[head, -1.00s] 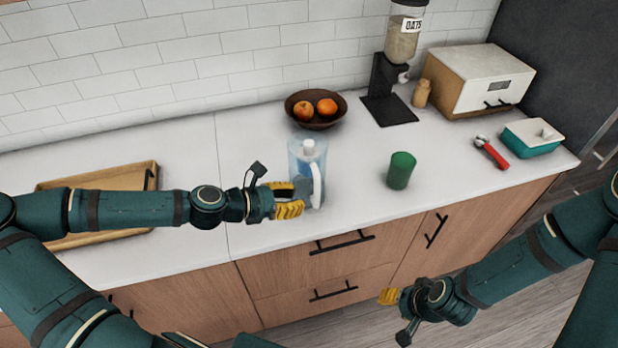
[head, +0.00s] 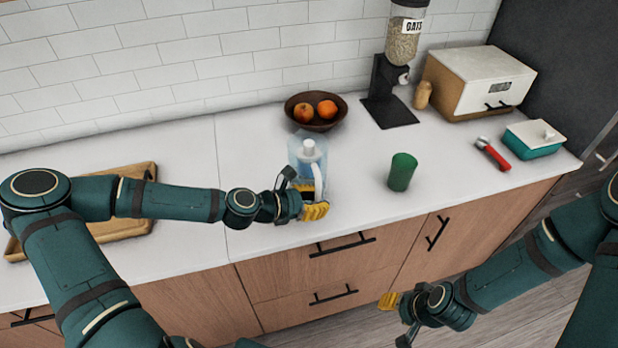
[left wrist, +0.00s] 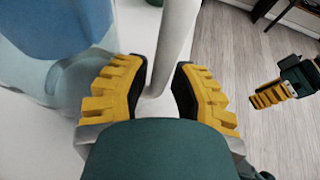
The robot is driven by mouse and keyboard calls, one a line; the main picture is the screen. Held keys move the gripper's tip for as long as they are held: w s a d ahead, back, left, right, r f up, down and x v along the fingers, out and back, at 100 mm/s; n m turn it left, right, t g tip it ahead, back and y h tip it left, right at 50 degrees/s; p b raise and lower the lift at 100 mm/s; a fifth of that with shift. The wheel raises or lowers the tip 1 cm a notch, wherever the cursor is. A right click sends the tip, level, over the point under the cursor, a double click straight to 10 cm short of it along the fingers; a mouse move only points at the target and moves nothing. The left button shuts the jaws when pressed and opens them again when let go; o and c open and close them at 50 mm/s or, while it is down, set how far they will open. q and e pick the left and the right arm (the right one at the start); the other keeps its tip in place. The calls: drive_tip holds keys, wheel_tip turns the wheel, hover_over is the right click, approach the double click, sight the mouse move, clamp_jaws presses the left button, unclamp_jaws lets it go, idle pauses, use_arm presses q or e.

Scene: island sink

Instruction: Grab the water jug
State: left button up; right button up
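The water jug (head: 307,152) is pale blue and translucent, with a white cap and a white handle. It stands upright on the counter below the fruit bowl. My left gripper (head: 316,211) is at the handle side of the jug, low down. In the left wrist view, the yellow fingers of my left gripper (left wrist: 160,95) are apart, one on each side of the white handle (left wrist: 176,45). The jug body (left wrist: 45,60) is to the left there. My right gripper (head: 388,300) hangs in front of the drawers, away from the jug; its finger opening is unclear.
A green cup (head: 402,172) stands right of the jug, and a brown bowl (head: 293,115) with fruit is behind it. A wooden tray (head: 130,228) lies left, partly under my left arm. An oats dispenser (head: 383,95) stands farther back. Counter between jug and cup is clear.

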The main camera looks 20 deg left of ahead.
use_arm(q)
clamp_jaws()
drive_tip(key=shift+r, duration=0.1)
idle(0.3)
